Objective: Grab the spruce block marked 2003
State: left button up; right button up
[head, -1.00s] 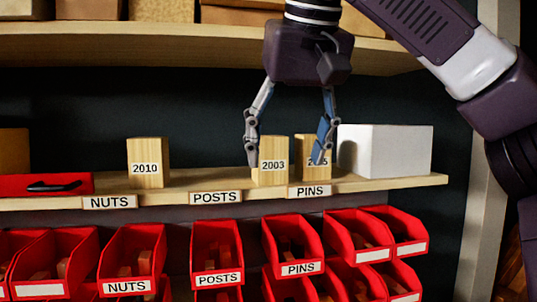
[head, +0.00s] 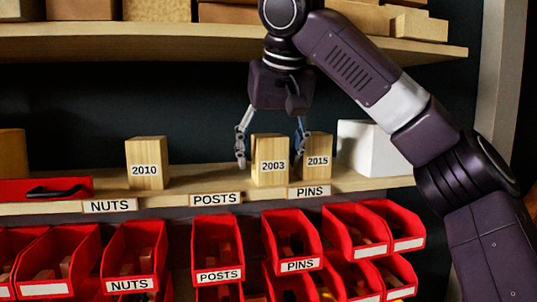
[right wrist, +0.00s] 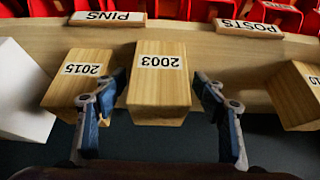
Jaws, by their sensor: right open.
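The spruce block marked 2003 (head: 270,160) stands upright on the middle shelf, above the gap between the POSTS and PINS labels. It also shows in the right wrist view (right wrist: 159,85), upside down. My right gripper (head: 270,155) is open behind the block in the head view, with one finger out to its left and the other at its right. In the right wrist view the fingers (right wrist: 162,95) stand on both sides of the block, with space on the right side. The left finger is close to the block and beside the 2015 block. My left gripper is not in view.
The 2015 block (head: 318,150) stands just right of the 2003 block, with a narrow gap. A white box (head: 365,150) stands further right. The 2010 block (head: 147,162) is well to the left. Red bins (head: 218,245) hang below; a loaded shelf (head: 150,42) is above.

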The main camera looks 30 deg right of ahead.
jog(key=shift+w+d+f, duration=0.15)
jog(key=shift+f, duration=0.1)
jog(key=shift+s, duration=0.25)
jog(key=shift+c, duration=0.4)
jog(key=shift+w, duration=0.15)
jog(key=c, duration=1.7)
jog(key=shift+o, duration=0.2)
jog(key=shift+r, duration=0.2)
